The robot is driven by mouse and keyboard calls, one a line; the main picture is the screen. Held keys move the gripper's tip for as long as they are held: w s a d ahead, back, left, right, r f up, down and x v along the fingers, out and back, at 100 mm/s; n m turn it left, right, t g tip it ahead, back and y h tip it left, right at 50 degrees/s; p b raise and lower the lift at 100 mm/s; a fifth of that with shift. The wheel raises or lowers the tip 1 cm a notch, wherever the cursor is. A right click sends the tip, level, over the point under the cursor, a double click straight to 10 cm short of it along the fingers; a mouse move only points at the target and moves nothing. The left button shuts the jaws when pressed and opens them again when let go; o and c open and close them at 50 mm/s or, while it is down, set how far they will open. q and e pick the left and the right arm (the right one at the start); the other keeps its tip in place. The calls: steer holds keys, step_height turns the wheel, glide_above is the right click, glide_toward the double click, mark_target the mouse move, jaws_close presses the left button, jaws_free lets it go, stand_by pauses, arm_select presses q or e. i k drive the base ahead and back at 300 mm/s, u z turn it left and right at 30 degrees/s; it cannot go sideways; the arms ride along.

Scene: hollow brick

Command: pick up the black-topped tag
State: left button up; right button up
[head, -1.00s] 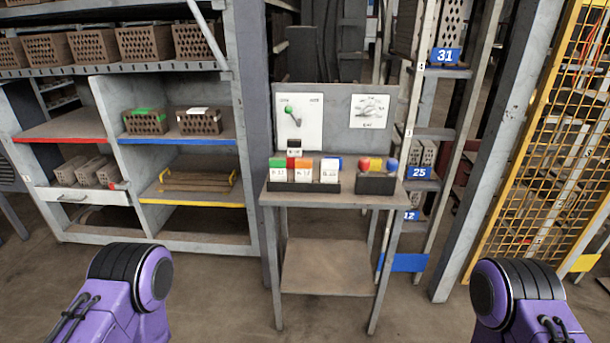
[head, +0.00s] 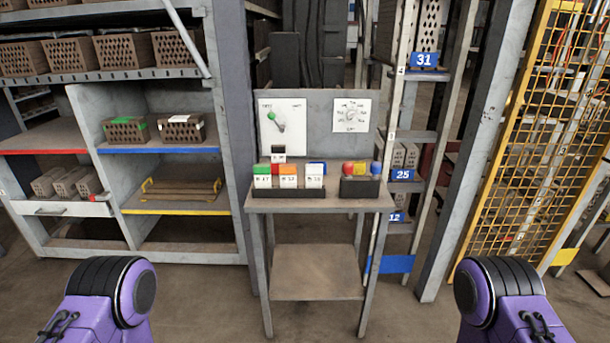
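The black-topped tag (head: 278,154) is a small white tag with a black top. It stands upright at the back of the small grey stand (head: 320,203), just below the left white panel. In front of it are a green-topped tag (head: 262,176), an orange-topped tag (head: 288,176) and a white tag (head: 314,175) in a black holder (head: 290,191). Parts of red and blue tops show behind them. The lower part of the black-topped tag is hidden. My two purple arms show at the bottom left and bottom right; neither gripper is in view.
A black box (head: 360,187) with red, yellow and blue tops stands at the stand's right. A back panel carries a green-knobbed lever (head: 275,120) and a dial (head: 351,115). Shelves with hollow bricks (head: 181,128) are left; a yellow mesh (head: 530,150) is right. The floor in front is clear.

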mark_target(278, 154)
steer(key=z, duration=1.2)
steer(key=i, duration=0.3)
steer(key=u, duration=2.6)
steer(key=i, duration=1.15)
steer(key=z, duration=1.6)
